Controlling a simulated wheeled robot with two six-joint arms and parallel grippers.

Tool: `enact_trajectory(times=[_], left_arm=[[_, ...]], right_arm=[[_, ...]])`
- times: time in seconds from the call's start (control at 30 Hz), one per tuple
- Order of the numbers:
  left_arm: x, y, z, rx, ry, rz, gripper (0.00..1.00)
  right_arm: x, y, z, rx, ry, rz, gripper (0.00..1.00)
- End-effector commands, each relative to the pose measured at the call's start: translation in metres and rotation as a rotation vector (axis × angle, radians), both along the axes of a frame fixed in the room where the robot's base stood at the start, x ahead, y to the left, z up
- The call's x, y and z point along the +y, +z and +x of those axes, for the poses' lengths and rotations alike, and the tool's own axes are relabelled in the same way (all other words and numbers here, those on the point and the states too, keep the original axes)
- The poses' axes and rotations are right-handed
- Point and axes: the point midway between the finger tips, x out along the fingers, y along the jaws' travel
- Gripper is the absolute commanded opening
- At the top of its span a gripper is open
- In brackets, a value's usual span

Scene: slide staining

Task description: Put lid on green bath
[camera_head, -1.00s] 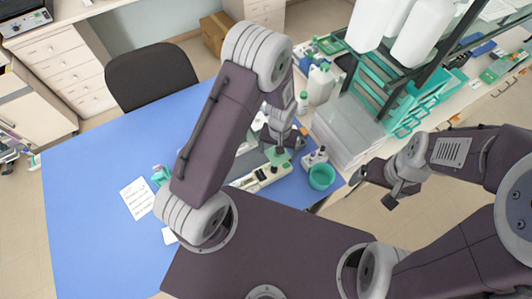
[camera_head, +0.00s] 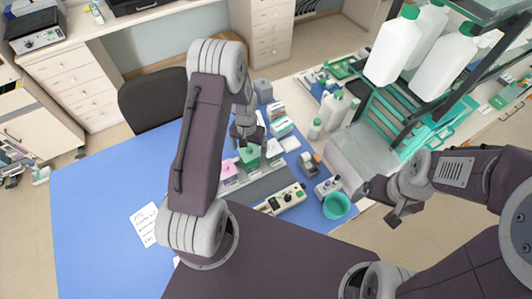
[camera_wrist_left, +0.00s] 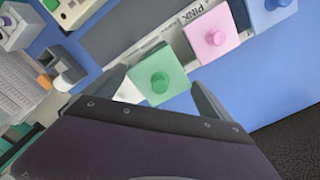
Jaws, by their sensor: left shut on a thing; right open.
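A green square lid with a round knob (camera_wrist_left: 160,80) sits between the fingers of my left gripper (camera_head: 249,143), which is shut on it. In the head view the green lid (camera_head: 249,156) is below the fingertips, at the right end of the row of baths. The green bath under it is hidden or cannot be told apart, so I cannot tell whether the lid touches it. The pink lidded bath (camera_wrist_left: 216,35) stands beside it and also shows in the head view (camera_head: 229,172). My right gripper (camera_head: 396,213) is open and empty, off to the right.
A blue lidded bath (camera_wrist_left: 270,12) is beyond the pink one. A cream instrument (camera_head: 284,199), a teal bowl (camera_head: 336,205) and a small rack (camera_head: 327,187) stand to the right. White bottles (camera_head: 331,110) stand behind. The blue mat (camera_head: 100,230) is mostly clear at left.

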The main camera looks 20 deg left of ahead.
Motion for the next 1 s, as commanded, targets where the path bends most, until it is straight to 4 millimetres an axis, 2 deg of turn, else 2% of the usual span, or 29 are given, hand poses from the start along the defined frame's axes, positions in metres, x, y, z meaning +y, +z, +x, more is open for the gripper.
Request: enact_trajectory(times=[0.1, 0.33, 0.8, 1.0], left_arm=[[0.007, 0.000, -0.002, 0.002, 0.023, 0.000, 0.55], [0.007, -0.004, -0.002, 0.002, 0.022, 0.000, 0.55], [0.007, -0.038, -0.002, 0.001, 0.022, 0.000, 0.55], [0.007, -0.041, -0.002, 0.001, 0.022, 0.000, 0.55]], right_arm=[[0.000, 0.001, 0.000, 0.000, 0.000, 0.000, 0.92], [0.000, -0.003, 0.000, 0.000, 0.000, 0.000, 0.92], [0.000, -0.030, 0.000, 0.000, 0.000, 0.000, 0.92], [0.000, -0.032, 0.000, 0.000, 0.000, 0.000, 0.92]])
